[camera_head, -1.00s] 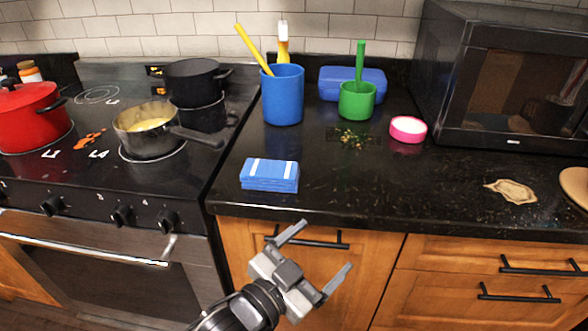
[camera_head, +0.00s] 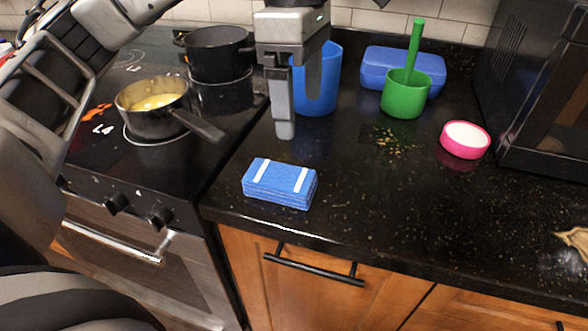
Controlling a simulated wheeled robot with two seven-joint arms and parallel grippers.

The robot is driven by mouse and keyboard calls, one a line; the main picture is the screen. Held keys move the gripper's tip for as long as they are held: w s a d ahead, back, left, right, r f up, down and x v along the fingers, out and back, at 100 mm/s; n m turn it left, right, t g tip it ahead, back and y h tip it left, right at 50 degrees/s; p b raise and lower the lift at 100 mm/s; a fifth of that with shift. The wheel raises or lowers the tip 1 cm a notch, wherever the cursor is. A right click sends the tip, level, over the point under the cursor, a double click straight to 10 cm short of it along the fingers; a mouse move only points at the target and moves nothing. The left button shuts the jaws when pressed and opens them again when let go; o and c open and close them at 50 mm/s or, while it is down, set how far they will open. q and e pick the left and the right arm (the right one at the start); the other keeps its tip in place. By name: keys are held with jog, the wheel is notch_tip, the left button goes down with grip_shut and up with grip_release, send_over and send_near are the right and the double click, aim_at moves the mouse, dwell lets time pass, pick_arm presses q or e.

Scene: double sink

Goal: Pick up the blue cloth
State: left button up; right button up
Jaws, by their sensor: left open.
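The blue cloth (camera_head: 280,185) is folded, with two white stripes, and lies on the black counter near its front edge, just right of the stove. My left gripper (camera_head: 300,118) points downward above the counter, beyond the cloth in the picture and in front of the blue cup. Its two fingers are apart, with nothing between them, and it does not touch the cloth. My right gripper is not in view.
A blue cup (camera_head: 329,80) stands behind my left gripper. A green cup (camera_head: 405,95), a blue box (camera_head: 425,65) and a pink bowl (camera_head: 465,140) are to the right. A saucepan (camera_head: 150,108) on the stove has its handle towards the counter. The counter right of the cloth is mostly clear.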

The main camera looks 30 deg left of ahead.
pick_arm(q)
jog(key=a, duration=0.2)
jog(key=y+b, duration=0.1)
jog(key=b, duration=0.2)
send_over(285, 176)
jog(key=shift+t, duration=0.3)
jog(key=f, duration=0.9)
jog(key=shift+w+d+f, duration=0.15)
jog(key=shift+w+f, duration=0.05)
jog(key=shift+w, duration=0.05)
jog(key=f, duration=0.4)
jog(key=shift+s+a+f, duration=0.2)
jog(key=shift+s+f, duration=0.1)
jog(key=shift+f, duration=0.35)
jog(key=shift+c, duration=0.9)
jog(key=c, duration=0.9)
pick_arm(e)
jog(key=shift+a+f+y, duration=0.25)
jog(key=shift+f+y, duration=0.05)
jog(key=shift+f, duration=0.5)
